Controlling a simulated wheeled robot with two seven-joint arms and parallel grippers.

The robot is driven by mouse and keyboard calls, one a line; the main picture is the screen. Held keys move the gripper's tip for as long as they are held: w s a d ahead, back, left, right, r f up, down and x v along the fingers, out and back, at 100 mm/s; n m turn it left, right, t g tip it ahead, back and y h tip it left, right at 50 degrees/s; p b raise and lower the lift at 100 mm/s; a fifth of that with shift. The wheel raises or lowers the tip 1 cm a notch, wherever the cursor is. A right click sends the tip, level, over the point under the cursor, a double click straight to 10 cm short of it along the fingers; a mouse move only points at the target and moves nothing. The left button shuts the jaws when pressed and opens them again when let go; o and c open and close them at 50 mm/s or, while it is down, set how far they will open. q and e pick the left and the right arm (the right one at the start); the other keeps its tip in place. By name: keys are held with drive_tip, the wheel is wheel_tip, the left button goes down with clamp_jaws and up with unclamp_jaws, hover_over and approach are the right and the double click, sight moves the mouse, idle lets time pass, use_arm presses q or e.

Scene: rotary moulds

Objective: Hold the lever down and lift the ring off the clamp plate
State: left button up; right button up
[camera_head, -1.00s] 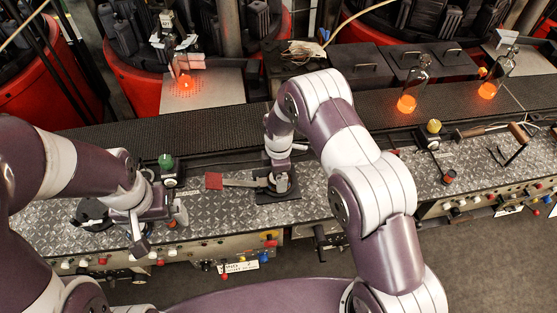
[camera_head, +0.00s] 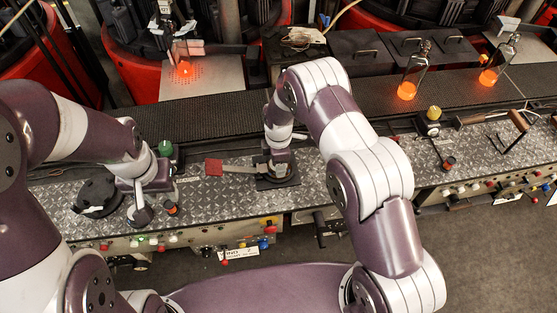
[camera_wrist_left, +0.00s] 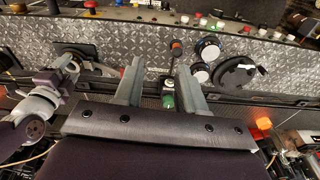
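The clamp plate (camera_head: 278,181) is a dark base on the patterned metal bench, with a light flat lever (camera_head: 240,170) ending in a red pad (camera_head: 214,167) to its left. A dark round part sits on the plate; I cannot clearly separate the ring from it. My right gripper (camera_head: 277,166) is down over the plate and hides its middle; its fingers are too small to read. My left gripper (camera_head: 143,207) is left of the red pad, apart from it. In the left wrist view its two fingers (camera_wrist_left: 160,82) are spread with nothing held between them. The plate shows there too (camera_wrist_left: 74,50).
A green knob (camera_head: 165,148) stands behind my left gripper. A black round fixture (camera_head: 98,194) is to its left, and a small orange-topped post (camera_head: 171,208) is close beside it. Glowing glass bottles (camera_head: 408,80) stand behind the bench at right.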

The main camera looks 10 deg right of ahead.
use_arm(q)
drive_tip(key=w+d+f, duration=0.1)
drive_tip(key=w, duration=0.2)
drive_tip(key=w+d+f+m, duration=0.1)
drive_tip(key=w, duration=0.1)
drive_tip(key=w+d+m, duration=0.1)
drive_tip(key=w, duration=0.2)
drive_tip(key=shift+w+f+g, duration=0.3)
drive_tip(key=shift+w+f, duration=0.05)
drive_tip(key=shift+f, duration=0.05)
clamp_jaws()
drive_tip(key=m, duration=0.3)
hover_over(214, 167)
drive_tip(key=shift+g, duration=0.3)
wheel_tip(214, 167, down, 8)
drive_tip(key=shift+r, duration=0.2)
drive_tip(key=shift+f, duration=2.7)
